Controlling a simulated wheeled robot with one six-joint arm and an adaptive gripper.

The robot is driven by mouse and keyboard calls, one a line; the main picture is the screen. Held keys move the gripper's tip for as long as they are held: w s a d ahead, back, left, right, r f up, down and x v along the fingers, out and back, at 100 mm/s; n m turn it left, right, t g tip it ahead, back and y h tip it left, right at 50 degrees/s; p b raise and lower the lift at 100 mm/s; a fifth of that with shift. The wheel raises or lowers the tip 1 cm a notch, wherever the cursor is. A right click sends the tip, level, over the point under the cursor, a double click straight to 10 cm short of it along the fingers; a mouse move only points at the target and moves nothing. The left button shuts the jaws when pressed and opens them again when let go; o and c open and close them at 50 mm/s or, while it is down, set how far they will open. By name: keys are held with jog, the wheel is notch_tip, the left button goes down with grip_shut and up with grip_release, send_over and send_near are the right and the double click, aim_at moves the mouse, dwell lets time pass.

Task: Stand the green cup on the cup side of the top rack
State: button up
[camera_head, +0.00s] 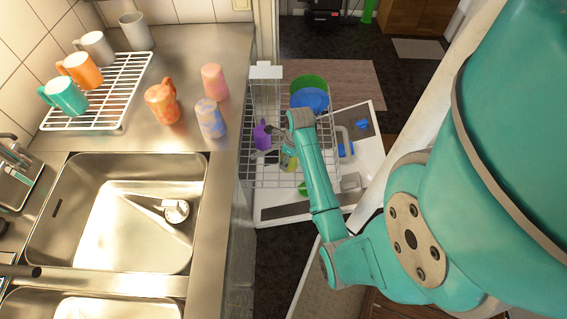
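The wire top rack (250,182) is pulled out over the open dishwasher door. A purple cup (262,136) stands on its left side; a green bowl (308,83) and a blue bowl (311,99) sit at its far right. My gripper (283,160) points down over the rack, just nearer than the purple cup and largely hidden by my arm. A small yellow-green thing (289,162) shows at the gripper; it may be the green cup, but I cannot tell whether it is gripped or touching the rack. Another bright green thing (305,188) shows lower, beside my forearm.
On the counter stand an orange mug (162,104), a pink cup (215,82) and a blue patterned cup (210,118). A white drying rack (120,103) holds several mugs, one teal (63,96). The sink (60,225) is at left. The door (372,120) lies open at right.

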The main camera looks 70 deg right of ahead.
jog(key=shift+w+a+f, duration=0.2)
jog(key=shift+w+f, duration=0.05)
jog(key=shift+f, duration=2.2)
jog(key=shift+f, duration=0.1)
jog(key=o, duration=1.1)
jog(key=shift+o, duration=0.2)
